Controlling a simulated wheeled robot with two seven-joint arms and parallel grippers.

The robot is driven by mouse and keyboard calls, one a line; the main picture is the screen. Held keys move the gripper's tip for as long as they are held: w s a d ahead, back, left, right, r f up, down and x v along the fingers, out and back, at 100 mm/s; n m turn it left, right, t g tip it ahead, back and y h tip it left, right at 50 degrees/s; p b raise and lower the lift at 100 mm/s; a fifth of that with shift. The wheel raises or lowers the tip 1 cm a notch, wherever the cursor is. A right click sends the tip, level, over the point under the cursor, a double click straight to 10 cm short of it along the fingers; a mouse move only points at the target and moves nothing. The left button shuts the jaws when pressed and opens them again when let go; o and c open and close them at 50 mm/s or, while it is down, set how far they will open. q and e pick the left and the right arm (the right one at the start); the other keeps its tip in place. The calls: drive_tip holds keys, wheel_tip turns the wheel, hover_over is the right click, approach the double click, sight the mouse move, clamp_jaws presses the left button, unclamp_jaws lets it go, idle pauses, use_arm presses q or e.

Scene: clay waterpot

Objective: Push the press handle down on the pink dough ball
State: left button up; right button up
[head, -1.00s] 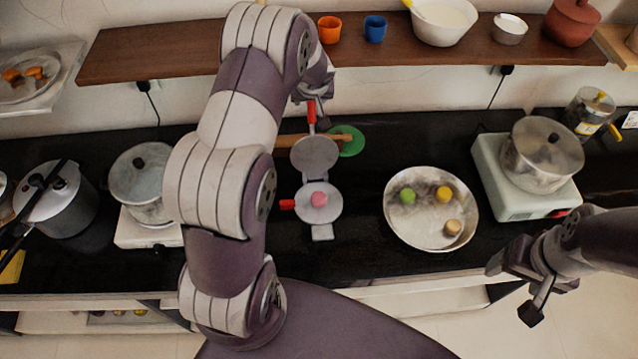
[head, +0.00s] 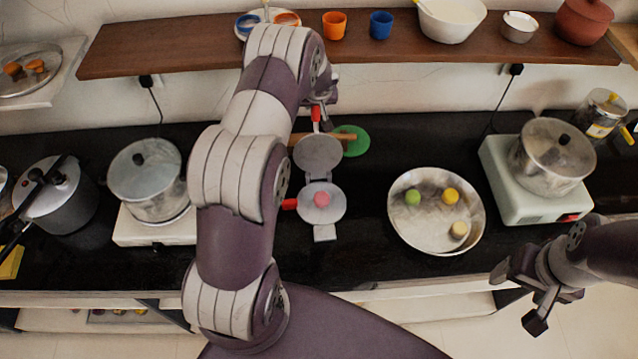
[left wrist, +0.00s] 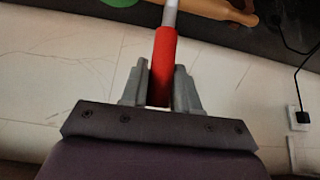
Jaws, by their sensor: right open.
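The metal press stands open on the black counter. Its round lower plate (head: 331,214) holds the pink dough ball (head: 321,199). Its lid (head: 318,153) is tilted up behind the plate, with a red press handle (head: 316,117) pointing up and back. My left gripper (head: 322,98) is at the far end of this handle. In the left wrist view the red handle (left wrist: 163,62) lies between the fingers of my left gripper (left wrist: 160,82), which look shut against its sides. My right gripper (head: 517,298) is open and empty, in front of the counter's front edge at the right.
A metal plate (head: 409,232) with green, yellow and beige dough balls lies right of the press. A green disc (head: 356,146) and a wooden rolling pin (head: 344,136) lie behind the lid. Pots on stoves (head: 535,205) stand to both sides. A wooden shelf (head: 190,50) hangs above.

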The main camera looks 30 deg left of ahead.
idle(0.5)
use_arm(q)
drive_tip(key=shift+s+f+b, duration=0.15)
drive_tip(key=shift+b, duration=0.2)
drive_tip(key=shift+s+d+r+b, duration=0.2)
drive_tip(key=shift+s+d+b, duration=0.15)
drive_tip(key=shift+s+b, duration=0.2)
drive_tip(key=shift+s+d+r+b, duration=0.15)
drive_tip(key=shift+s+d+b, duration=0.25)
drive_tip(key=shift+b, duration=0.25)
drive_tip(key=shift+s+d+r, duration=0.1)
drive_tip(key=shift+s+r, duration=0.05)
drive_tip(key=shift+s, duration=0.1)
drive_tip(key=shift+s+d+r, duration=0.1)
drive_tip(key=shift+r, duration=0.1)
